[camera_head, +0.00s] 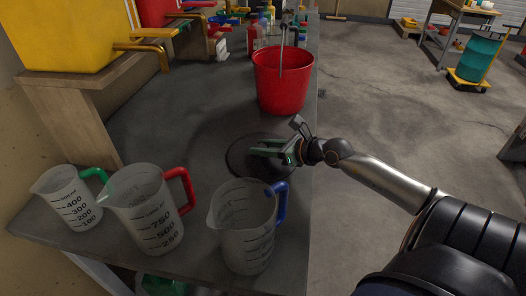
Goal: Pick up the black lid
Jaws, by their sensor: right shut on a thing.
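The black lid (240,160) is a dark round disc in the head view, on or just above the grey bench top, between the red bucket and the jug with the blue handle. My right gripper (270,150) reaches in from the right and is over the lid's right half, shut on it. The fingers and the jug hide part of the lid. I cannot tell whether the lid is clear of the bench. My left gripper is not in view.
A red bucket (283,85) stands behind the lid. Jugs with green (68,198), red (148,215) and blue (245,235) handles stand in front. Yellow (70,35) and red drums with taps are at the left. Open floor lies right of the bench.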

